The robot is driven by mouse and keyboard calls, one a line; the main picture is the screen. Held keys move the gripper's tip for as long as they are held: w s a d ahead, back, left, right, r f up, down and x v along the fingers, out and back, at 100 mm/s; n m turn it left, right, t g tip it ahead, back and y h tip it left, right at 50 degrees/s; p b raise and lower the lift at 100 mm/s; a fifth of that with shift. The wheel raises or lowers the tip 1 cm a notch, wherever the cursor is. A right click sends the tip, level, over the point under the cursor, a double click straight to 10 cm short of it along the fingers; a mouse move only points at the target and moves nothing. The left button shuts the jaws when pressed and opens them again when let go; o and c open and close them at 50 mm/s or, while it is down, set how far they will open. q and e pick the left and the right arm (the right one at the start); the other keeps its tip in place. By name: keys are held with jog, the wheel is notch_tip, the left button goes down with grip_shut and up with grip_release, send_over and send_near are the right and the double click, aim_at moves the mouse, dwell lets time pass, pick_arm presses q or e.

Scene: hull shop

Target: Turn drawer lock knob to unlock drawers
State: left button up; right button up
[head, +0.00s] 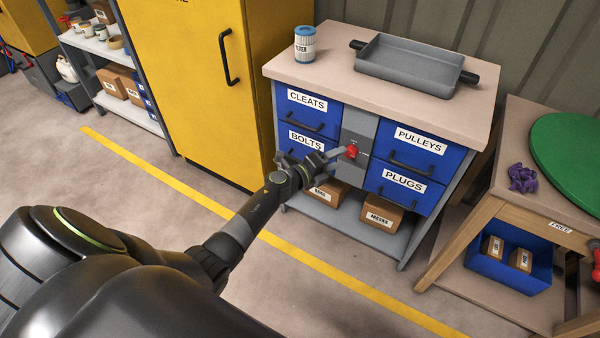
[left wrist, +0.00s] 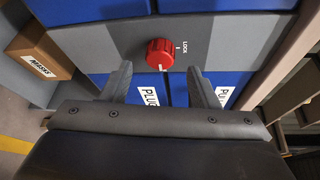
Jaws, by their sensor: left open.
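The red lock knob (head: 351,151) sits on the grey panel (head: 357,132) between the blue drawers of the workbench. In the left wrist view the knob (left wrist: 160,54) is just beyond and between my open fingertips, with a white mark and the word LOCK beside it. My left gripper (head: 333,156) is open and empty, close in front of the knob. In the left wrist view the gripper (left wrist: 160,80) shows both fingers apart, with no visible contact. The drawers CLEATS (head: 307,107), BOLTS (head: 300,140), PULLEYS (head: 408,145) and PLUGS (head: 397,185) appear closed. My right gripper is not in view.
A grey tray (head: 410,66) and a filter can (head: 305,44) stand on the benchtop. Cardboard boxes (head: 381,214) sit on the shelf below the drawers. A yellow cabinet (head: 190,80) stands left, a wooden table (head: 545,205) right. The floor in front is clear.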

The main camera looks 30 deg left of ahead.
pick_arm(q)
jog(key=p+v, duration=0.2)
jog(key=v, duration=1.1)
jog(key=shift+s, duration=0.15)
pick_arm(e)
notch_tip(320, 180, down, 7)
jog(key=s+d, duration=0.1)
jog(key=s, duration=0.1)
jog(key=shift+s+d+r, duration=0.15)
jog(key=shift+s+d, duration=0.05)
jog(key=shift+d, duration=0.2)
